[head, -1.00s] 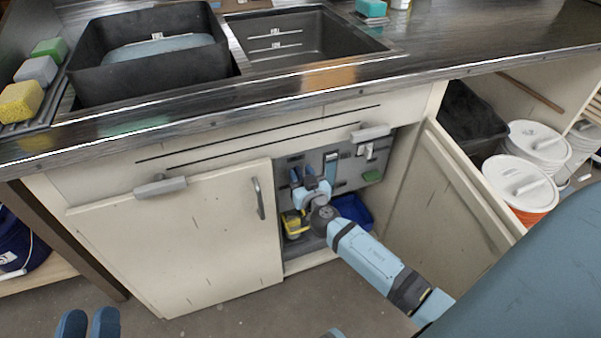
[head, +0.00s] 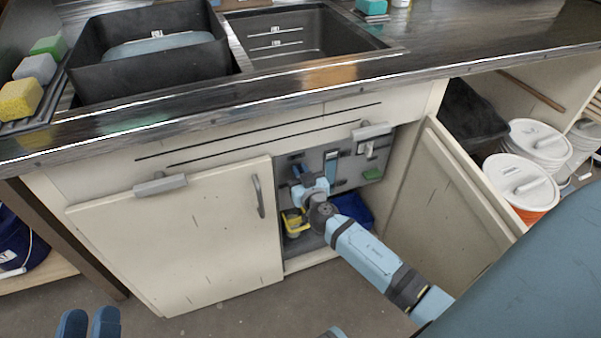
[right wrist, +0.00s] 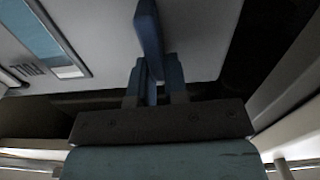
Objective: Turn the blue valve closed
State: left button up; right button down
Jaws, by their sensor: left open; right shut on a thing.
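The blue valve's handle (right wrist: 148,30) shows in the right wrist view as a narrow blue bar against a grey panel. My right gripper (right wrist: 153,88) is shut on its near end. In the head view my right arm reaches into the open cabinet under the sink, and the right gripper (head: 300,174) is at the grey back panel (head: 318,160). The gripper and wrist hide most of the valve there, so its exact angle is hard to tell. My left gripper (head: 88,324) is open and empty at the bottom left, far from the valve.
The left cabinet door (head: 185,235) is shut; the right door (head: 440,200) stands open beside my right arm. A yellow object (head: 295,222) and a blue bin (head: 352,208) sit low in the cabinet. A green tag (head: 373,174) is on the panel. White lidded buckets (head: 520,185) stand at right.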

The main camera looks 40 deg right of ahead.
aim_at(287, 174)
jog(key=n+b, duration=0.1)
jog(key=n, duration=0.1)
jog(key=a+n, duration=0.1)
jog(key=n, duration=0.2)
jog(key=f+n+b, duration=0.1)
jog(key=n, duration=0.1)
jog(key=shift+w+a+n+b, duration=0.15)
jog(key=shift+a+n+b, duration=0.15)
jog(key=shift+b, duration=0.05)
jog(key=n, duration=0.2)
jog(key=shift+a+f+n, duration=0.2)
jog(key=shift+n, duration=0.2)
jog(key=n, duration=0.1)
jog(key=n+b, duration=0.1)
jog(key=n, duration=0.1)
jog(key=shift+w+a+f+n, duration=0.1)
jog(key=shift+a+f+n, duration=0.1)
jog(key=shift+f+n, duration=0.15)
pick_arm(q)
jog(key=shift+w+d+f+m+g, duration=0.15)
jog(key=shift+f+g, duration=0.4)
jog(key=shift+f, duration=0.9)
jog(key=shift+w+d+f+m+g, duration=0.15)
jog(key=shift+f+g, duration=0.4)
jog(key=shift+f, duration=0.85)
pick_arm(e)
jog(key=shift+f+n, duration=0.2)
jog(key=shift+n, duration=0.6)
jog(key=shift+f+n, duration=0.2)
jog(key=shift+n, duration=0.55)
